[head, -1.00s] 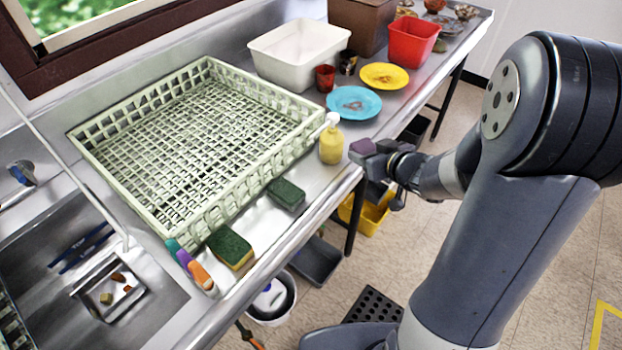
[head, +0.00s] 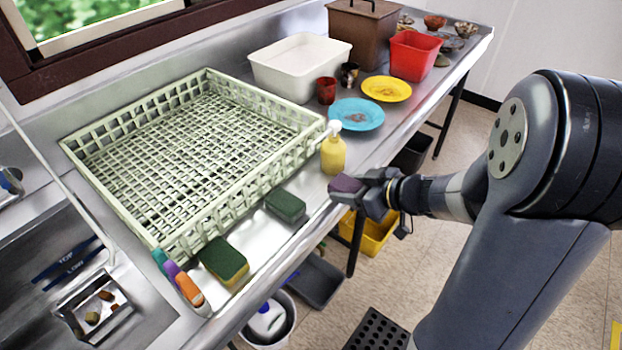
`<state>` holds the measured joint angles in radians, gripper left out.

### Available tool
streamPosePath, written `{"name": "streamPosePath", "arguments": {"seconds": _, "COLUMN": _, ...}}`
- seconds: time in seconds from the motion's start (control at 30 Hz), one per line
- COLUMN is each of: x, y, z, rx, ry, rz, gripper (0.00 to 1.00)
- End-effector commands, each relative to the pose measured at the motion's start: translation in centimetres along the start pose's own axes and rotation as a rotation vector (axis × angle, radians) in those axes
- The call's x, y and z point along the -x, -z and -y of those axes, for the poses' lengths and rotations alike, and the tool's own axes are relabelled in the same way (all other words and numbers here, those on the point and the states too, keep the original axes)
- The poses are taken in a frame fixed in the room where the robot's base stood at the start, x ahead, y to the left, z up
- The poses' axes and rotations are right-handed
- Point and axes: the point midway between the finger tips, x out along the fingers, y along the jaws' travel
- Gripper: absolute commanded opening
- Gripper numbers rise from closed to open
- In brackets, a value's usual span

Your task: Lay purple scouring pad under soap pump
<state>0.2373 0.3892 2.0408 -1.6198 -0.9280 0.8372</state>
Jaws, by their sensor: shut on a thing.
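The purple scouring pad (head: 346,185) is in my gripper (head: 361,190), which is shut on it. The pad is at the front edge of the steel counter, just in front of the soap pump. Whether it touches the counter I cannot tell. The soap pump (head: 333,154) is a yellow bottle with a white pump head, standing upright on the counter beside the right corner of the dish rack. The pad appears slightly below and right of the bottle's base in the picture, apart from it.
A pale green dish rack (head: 185,238) fills the middle of the counter. Green scouring sponges (head: 286,205) (head: 224,258) lie along its front. A blue plate (head: 357,114) and a yellow plate (head: 387,88) lie behind the pump. A narrow bare strip runs along the counter's front edge.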

Motion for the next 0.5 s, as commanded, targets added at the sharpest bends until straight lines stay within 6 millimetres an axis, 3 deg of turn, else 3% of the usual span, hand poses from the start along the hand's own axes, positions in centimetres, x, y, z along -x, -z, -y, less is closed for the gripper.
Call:
{"name": "streamPosePath", "arguments": {"seconds": 0.3, "x": -6.5, "y": 3.5, "z": 0.1, "rx": 0.002, "ry": 0.004, "rz": 0.000, "gripper": 0.29}}
{"name": "streamPosePath", "arguments": {"seconds": 0.5, "x": -8.4, "y": 4.6, "z": 0.0, "rx": 0.000, "ry": 0.001, "rz": -0.001, "gripper": 0.29}}
